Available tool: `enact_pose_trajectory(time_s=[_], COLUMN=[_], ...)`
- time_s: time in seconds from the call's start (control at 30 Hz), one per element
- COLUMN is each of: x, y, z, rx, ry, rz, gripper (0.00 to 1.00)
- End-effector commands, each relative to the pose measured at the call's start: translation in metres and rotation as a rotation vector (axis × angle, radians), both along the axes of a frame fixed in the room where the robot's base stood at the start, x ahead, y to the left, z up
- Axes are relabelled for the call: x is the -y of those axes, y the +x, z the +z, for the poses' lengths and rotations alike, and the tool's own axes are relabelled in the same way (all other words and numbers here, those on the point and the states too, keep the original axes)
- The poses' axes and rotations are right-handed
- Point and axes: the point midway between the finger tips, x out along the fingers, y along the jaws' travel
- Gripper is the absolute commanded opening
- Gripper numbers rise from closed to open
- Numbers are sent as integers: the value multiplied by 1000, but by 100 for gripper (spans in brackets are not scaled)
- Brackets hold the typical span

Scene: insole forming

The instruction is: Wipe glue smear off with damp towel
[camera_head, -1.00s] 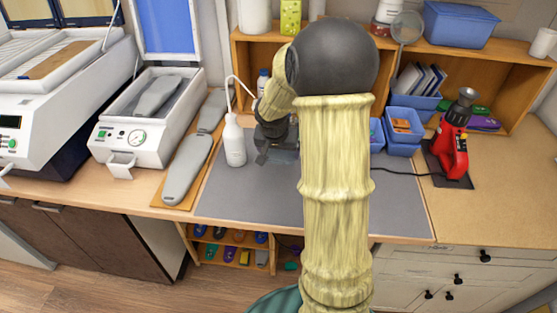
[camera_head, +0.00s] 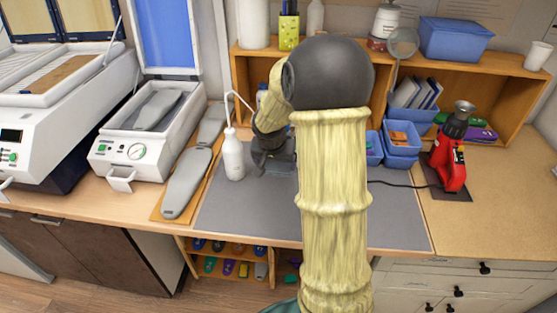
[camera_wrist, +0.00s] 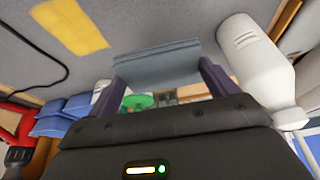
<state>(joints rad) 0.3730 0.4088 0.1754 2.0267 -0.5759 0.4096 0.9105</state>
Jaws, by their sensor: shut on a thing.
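My gripper (camera_wrist: 160,85) is shut on a folded grey-blue towel (camera_wrist: 157,65), which spans both fingers in the wrist view. In the head view my gripper (camera_head: 272,160) is low over the grey mat (camera_head: 230,215), just right of the white squeeze bottle (camera_head: 233,160). The towel (camera_head: 281,168) shows there as a small patch under the gripper. I cannot tell whether it touches the mat. A yellow smear (camera_wrist: 70,26) lies on the mat at the upper left of the wrist view, apart from the towel. In the head view the smear is not visible, perhaps hidden by my arm.
The squeeze bottle (camera_wrist: 256,65) stands close beside my gripper in the wrist view. Blue bins (camera_head: 402,145) and a red heat tool (camera_head: 450,155) with a black cable stand to the right. Grey insoles (camera_head: 187,182) lie left of the mat. The front of the mat is clear.

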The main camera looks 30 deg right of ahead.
Motion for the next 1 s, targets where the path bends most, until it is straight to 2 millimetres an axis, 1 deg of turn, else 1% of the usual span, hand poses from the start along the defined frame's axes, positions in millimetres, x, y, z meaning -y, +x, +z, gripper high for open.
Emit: enact_pose_trajectory(time_s=[0.03, 0.13, 0.4, 0.57, 0.7, 0.8, 0.9, 1.0], x=[-6, -20, -68, -95, -118, -131, -139, -142], y=[2, 8, 18, 17, 13, 9, 6, 5], z=[5, 5, 0, -2, -1, -1, -2, -4], rx=[-4, -7, -10, -10, -10, -6, -3, 0], ry=[5, 14, 31, 29, 19, 10, 0, -4], rz=[23, 80, 278, 395, 500, 566, 612, 635], gripper=[67, 67, 67, 67, 67, 67, 67, 67])
